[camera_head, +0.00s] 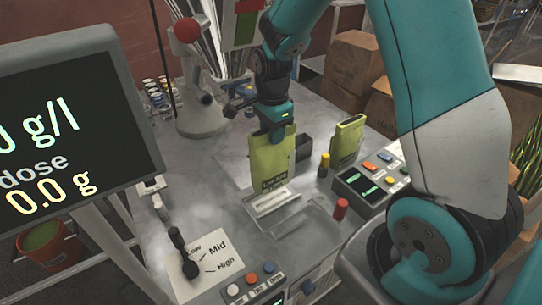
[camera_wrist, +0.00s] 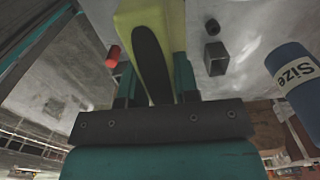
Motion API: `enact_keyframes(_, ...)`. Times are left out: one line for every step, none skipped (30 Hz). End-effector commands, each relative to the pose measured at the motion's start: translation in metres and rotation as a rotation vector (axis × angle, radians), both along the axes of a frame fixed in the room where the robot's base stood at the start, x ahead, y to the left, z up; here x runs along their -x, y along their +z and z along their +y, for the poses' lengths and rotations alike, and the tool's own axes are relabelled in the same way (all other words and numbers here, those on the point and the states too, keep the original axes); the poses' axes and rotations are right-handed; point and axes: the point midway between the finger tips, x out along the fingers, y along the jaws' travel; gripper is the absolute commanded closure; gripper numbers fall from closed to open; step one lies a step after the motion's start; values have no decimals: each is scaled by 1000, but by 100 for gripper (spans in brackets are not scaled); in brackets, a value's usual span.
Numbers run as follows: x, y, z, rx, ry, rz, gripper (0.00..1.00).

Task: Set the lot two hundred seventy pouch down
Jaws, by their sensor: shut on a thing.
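My gripper (camera_head: 274,112) is shut on the top of a yellow-green pouch (camera_head: 270,165), which hangs upright below it. The pouch has dark print near its bottom, too small to read surely. In the wrist view the pouch (camera_wrist: 178,22) sits between the two fingers, with a dark oval in front of it. The pouch's lower edge is just behind and over a pale metal plate (camera_head: 268,204) on the grey bench; I cannot tell whether it touches. A second yellow-green pouch (camera_head: 347,138) stands upright to the right, apart from my gripper.
A dark square cup (camera_head: 304,147), a yellow post (camera_head: 324,165) and a red knob (camera_head: 340,208) stand nearby. A button panel (camera_head: 366,180) is at the right. A large display (camera_head: 70,125) fills the left. A black lever (camera_head: 180,243) is by a Low/Mid/High card.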

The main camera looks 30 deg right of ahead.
Motion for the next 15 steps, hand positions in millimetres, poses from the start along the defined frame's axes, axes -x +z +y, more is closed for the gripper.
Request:
enact_keyframes(1, -12, 1, 0, 1, 5, 100)
enact_keyframes(1, -17, 1, 0, 1, 4, 100)
enact_keyframes(0, -23, 1, 0, 2, 3, 100)
enact_keyframes(0, -27, 1, 0, 2, 2, 100)
enact_keyframes(0, -29, 1, 0, 2, 2, 100)
enact_keyframes(0, -31, 1, 0, 3, 0, 100)
enact_keyframes(0, -33, 2, 0, 3, 0, 100)
enact_keyframes(0, -35, 2, 0, 3, 0, 100)
enact_keyframes(0, -38, 2, 0, 4, 1, 100)
enact_keyframes(0, -41, 3, 0, 4, 2, 100)
enact_keyframes(0, -44, 3, 0, 5, 2, 100)
enact_keyframes(0, -50, 3, 0, 5, 2, 100)
enact_keyframes(0, -55, 3, 0, 5, 4, 100)
enact_keyframes(0, -59, 3, 0, 5, 3, 100)
enact_keyframes(0, -66, 3, 0, 5, 3, 100)
